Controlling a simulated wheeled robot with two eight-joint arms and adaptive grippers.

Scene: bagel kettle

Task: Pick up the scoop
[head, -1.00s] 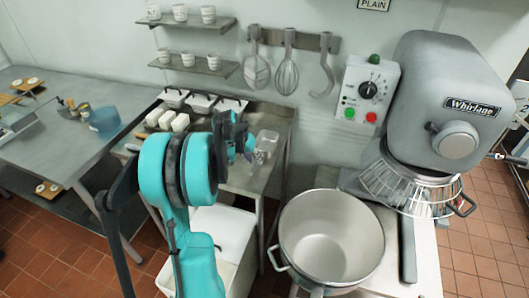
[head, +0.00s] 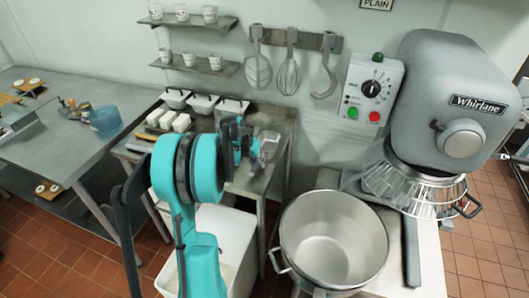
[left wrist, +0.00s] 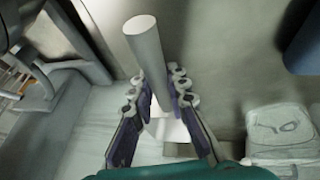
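The scoop (head: 266,147) is a grey metal tool on the metal side table (head: 272,185) in the head view, partly hidden behind my left gripper (head: 240,150). In the left wrist view, its thick grey round handle (left wrist: 147,48) stands between the two fingers of my left gripper (left wrist: 158,98). The dark finger pads lie close against both sides of the handle and appear shut on it. The scoop's bowl is mostly hidden there. The scoop is not visibly lifted off the table. My right gripper is not in view.
White containers (head: 181,122) and lidded trays (head: 204,104) stand behind my left gripper. A large mixing bowl (head: 333,238) and a mixer (head: 445,100) are to the right. A white bin (head: 228,222) is below. Utensils hang on the wall rack (head: 292,40).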

